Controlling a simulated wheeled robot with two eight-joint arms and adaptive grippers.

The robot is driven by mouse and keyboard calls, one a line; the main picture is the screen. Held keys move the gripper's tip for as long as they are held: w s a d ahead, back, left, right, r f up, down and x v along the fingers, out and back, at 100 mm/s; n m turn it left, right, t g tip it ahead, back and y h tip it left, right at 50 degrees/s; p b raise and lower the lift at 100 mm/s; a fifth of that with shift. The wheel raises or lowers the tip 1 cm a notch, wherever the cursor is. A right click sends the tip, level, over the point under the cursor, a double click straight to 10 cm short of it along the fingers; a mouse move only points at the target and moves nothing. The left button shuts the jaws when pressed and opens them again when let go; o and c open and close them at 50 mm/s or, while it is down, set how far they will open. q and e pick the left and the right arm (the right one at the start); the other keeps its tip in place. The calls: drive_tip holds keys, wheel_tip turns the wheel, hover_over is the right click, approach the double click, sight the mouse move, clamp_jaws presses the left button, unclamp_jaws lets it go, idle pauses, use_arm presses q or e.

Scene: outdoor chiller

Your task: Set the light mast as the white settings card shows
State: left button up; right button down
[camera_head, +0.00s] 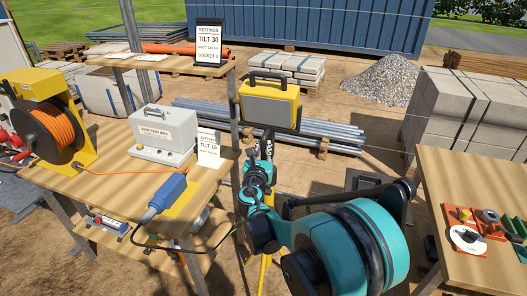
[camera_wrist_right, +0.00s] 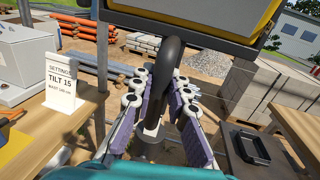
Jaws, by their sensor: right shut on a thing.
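The light mast's yellow lamp head (camera_head: 270,104) stands behind the bench, with a black handle on top; its lower part also shows in the wrist view (camera_wrist_right: 225,14). A black curved bar (camera_wrist_right: 172,52) comes down from below the lamp. My right gripper (camera_head: 265,150) is shut on this bar, its purple-padded fingers on either side in the wrist view (camera_wrist_right: 158,95). The white settings card (camera_head: 209,149) on the bench reads TILT 15, with a mast line too small to read surely; it also shows in the wrist view (camera_wrist_right: 60,80). My left gripper is out of view.
A black-framed card (camera_head: 209,43) on the upper shelf reads TILT 30 and SOCKET 3. The bench holds a junction box (camera_head: 163,136), a blue plug (camera_head: 166,193) and an orange cable reel (camera_head: 55,127). Another table (camera_head: 460,200) stands at right.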

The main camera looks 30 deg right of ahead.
sight(264, 105)
wheel_tip(264, 105, up, 15)
drive_tip(key=p, duration=0.9)
drive_tip(key=shift+f, duration=0.2)
drive_tip(key=c, duration=1.5)
unclamp_jaws()
drive_tip(key=shift+o, duration=0.2)
drive_tip(key=v, duration=1.2)
